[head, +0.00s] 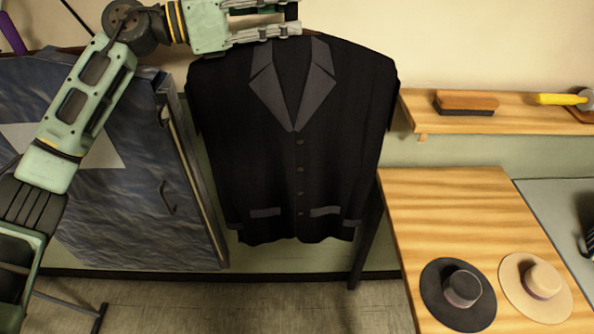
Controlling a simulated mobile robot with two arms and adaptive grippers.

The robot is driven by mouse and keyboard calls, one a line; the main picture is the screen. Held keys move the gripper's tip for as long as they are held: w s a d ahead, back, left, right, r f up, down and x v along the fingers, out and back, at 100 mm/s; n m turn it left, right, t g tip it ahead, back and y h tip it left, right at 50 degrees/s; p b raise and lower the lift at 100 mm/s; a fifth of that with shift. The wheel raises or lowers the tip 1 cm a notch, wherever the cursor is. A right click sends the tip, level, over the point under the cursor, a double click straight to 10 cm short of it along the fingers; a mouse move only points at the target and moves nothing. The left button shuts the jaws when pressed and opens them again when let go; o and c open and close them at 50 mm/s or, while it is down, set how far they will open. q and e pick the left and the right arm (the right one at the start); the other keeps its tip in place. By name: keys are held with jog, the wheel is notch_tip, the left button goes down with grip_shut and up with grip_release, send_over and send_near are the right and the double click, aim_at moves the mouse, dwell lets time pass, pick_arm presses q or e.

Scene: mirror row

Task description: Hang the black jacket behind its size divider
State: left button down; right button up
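The black jacket (343,140), with dark grey lapels and pocket flaps, hangs upright at the centre of the head view, its front facing me. My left gripper (297,18) is at the top edge, just above and in front of the jacket's collar, fingers pointing right. A gap with something dark shows between the fingers. The hanger's hook is not visible, so I cannot tell whether the fingers hold it. No rail or size divider can be made out. My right gripper is out of view.
A blue-grey panel or cabinet (130,215) stands left of the jacket. At right, a wall shelf (465,122) holds a brush (466,102) and a yellow-handled tool (562,99). Below it, a wooden table (440,215) bears a black hat (458,295) and a beige hat (536,287).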

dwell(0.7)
pick_arm(q)
jog(key=shift+f+b, duration=0.45)
jog(key=shift+b, duration=0.05)
